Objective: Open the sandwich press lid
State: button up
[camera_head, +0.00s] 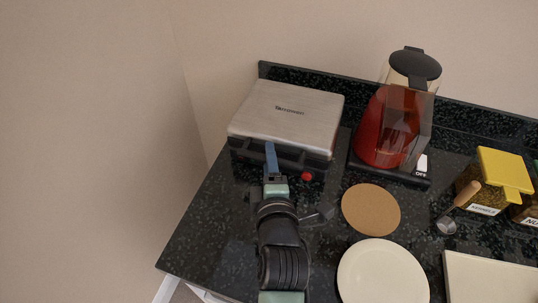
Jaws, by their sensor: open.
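The sandwich press (262,120) stands at the back left of the dark counter, with a brushed silver lid (288,108) that is down over its dark base. Its dark front edge and handle area face me, and a small red knob or light (306,176) shows at the front right. My gripper (271,160) is at the front of the press, near the middle of the lid's front edge. It is open, and its blue fingertip overlaps the handle area in the picture. I cannot tell whether it touches the handle, and my gripper partly hides it.
A red kettle or blender (388,127) stands right of the press. A cork mat (371,210) and white plate (382,275) lie in front. A scoop (459,205), yellow-lidded jar (486,195) and pale board (490,280) are at right. Walls border the back and left.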

jog(key=shift+w+f, duration=0.1)
jog(key=shift+w, duration=0.5)
grip_shut()
dwell(1.1)
